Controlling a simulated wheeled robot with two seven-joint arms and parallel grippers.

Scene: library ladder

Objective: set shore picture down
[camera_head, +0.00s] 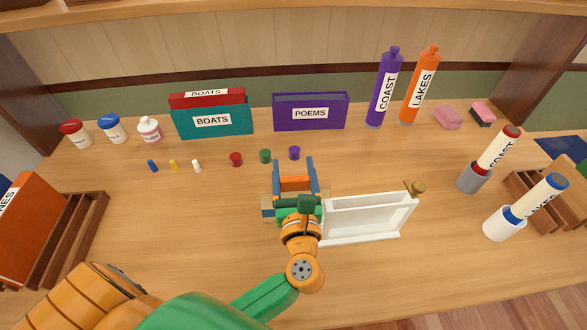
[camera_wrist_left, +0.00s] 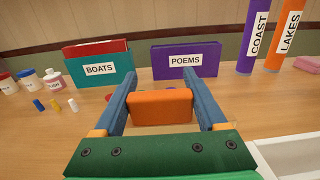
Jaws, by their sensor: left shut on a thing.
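My left gripper (camera_head: 296,177) reaches over the middle of the table, its two blue fingers pointing toward the back. It is shut on an orange block-like thing (camera_head: 295,184). In the left wrist view this orange thing (camera_wrist_left: 160,107) sits between the fingers of the left gripper (camera_wrist_left: 160,98), its plain face toward me. I see no picture on that face, and its other sides are hidden. I cannot make out a shore picture anywhere else. I cannot tell whether the orange thing touches the table. My right gripper is not in view.
A white open tray (camera_head: 362,239) stands just right of my left gripper. Small red, green (camera_head: 265,156) and purple caps lie behind it. The BOATS holder (camera_head: 213,132) and POEMS box (camera_head: 310,125) stand at the back. Bare table lies left of the gripper.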

